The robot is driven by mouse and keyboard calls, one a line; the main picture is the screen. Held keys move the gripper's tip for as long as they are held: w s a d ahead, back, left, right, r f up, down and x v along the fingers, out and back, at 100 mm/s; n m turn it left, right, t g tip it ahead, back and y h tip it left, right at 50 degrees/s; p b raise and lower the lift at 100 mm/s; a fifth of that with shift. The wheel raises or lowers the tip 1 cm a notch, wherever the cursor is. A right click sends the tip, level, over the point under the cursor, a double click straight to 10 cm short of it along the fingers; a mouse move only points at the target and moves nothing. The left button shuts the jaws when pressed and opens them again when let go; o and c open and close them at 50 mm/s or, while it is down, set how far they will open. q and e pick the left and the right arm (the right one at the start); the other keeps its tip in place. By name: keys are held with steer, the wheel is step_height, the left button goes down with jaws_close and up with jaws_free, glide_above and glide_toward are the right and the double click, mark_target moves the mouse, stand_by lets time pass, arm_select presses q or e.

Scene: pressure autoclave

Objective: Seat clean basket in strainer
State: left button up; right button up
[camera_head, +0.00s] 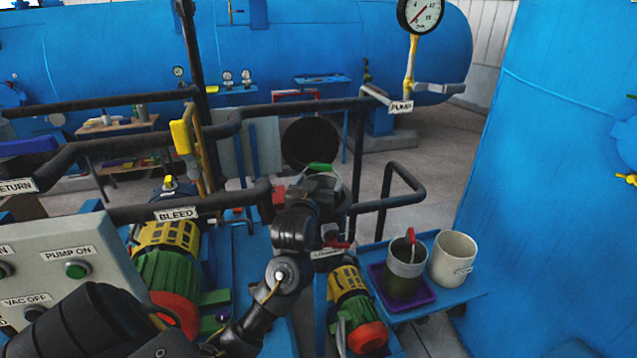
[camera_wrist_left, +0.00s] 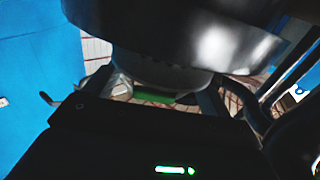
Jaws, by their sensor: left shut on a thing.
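My left gripper (camera_head: 308,187) is shut at the clean basket's green handle (camera_head: 321,167), near the middle of the head view. The pale upper part of the clean basket (camera_head: 340,184) shows just beside the gripper. In the left wrist view the green handle (camera_wrist_left: 152,97) and pale basket wall (camera_wrist_left: 160,73) lie against a large dark metallic round body (camera_wrist_left: 190,35), seemingly the strainer. My gripper and arm hide most of the strainer in the head view, so I cannot tell how deep the basket sits. A round black lid (camera_head: 310,143) stands open behind it. My right gripper is out of view.
A dark basket with a red handle (camera_head: 404,270) stands in a purple tray (camera_head: 412,301) on a blue shelf, beside a white bucket (camera_head: 453,260). Dark pipes (camera_head: 235,122) surround the strainer area. A control panel (camera_head: 70,265) is at left, a large blue tank (camera_head: 550,180) at right.

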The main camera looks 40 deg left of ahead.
arm_select(q)
steer(key=shift+f+b, duration=0.85)
steer(key=shift+f, duration=0.55)
steer(key=shift+f+b, duration=0.55)
steer(key=shift+f, duration=0.25)
steer(key=o, duration=1.8)
steer(key=shift+d, duration=0.1)
steer(key=b+v, duration=0.1)
steer(key=v, duration=0.9)
steer(key=shift+s, duration=0.35)
steer(key=shift+d+r, duration=0.1)
steer(key=shift+d, duration=0.05)
